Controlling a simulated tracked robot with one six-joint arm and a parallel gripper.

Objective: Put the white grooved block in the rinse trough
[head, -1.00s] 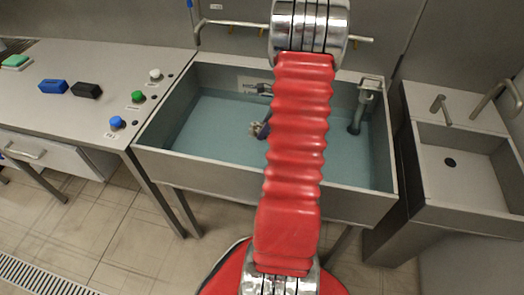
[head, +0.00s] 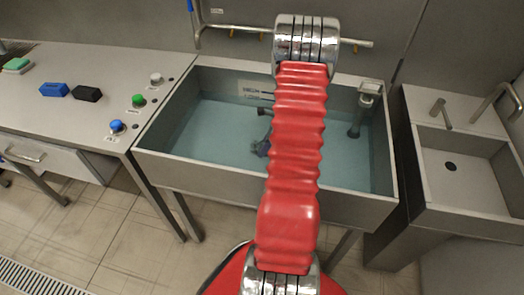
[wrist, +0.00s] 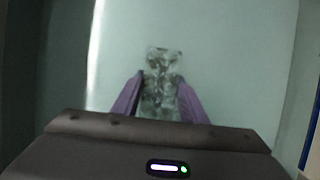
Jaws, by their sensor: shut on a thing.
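The rinse trough (head: 215,178) is a steel basin holding blue-green water, in the middle of the head view. My gripper (head: 261,148) is over or in the trough, partly hidden behind my red arm. In the wrist view, its two purple fingers (wrist: 160,100) are shut on the white grooved block (wrist: 160,70), which looks pale with dark mottling. The block's far end sticks out beyond the fingertips, against the pale blue-green water. The block is not clear in the head view. I cannot tell whether it touches the water or the trough floor.
A drain pipe (head: 357,118) stands inside the trough at the right. A worktop (head: 75,120) at the left bears a blue block (head: 54,90), a black block (head: 87,93) and several buttons. A smaller sink (head: 460,175) stands at the right.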

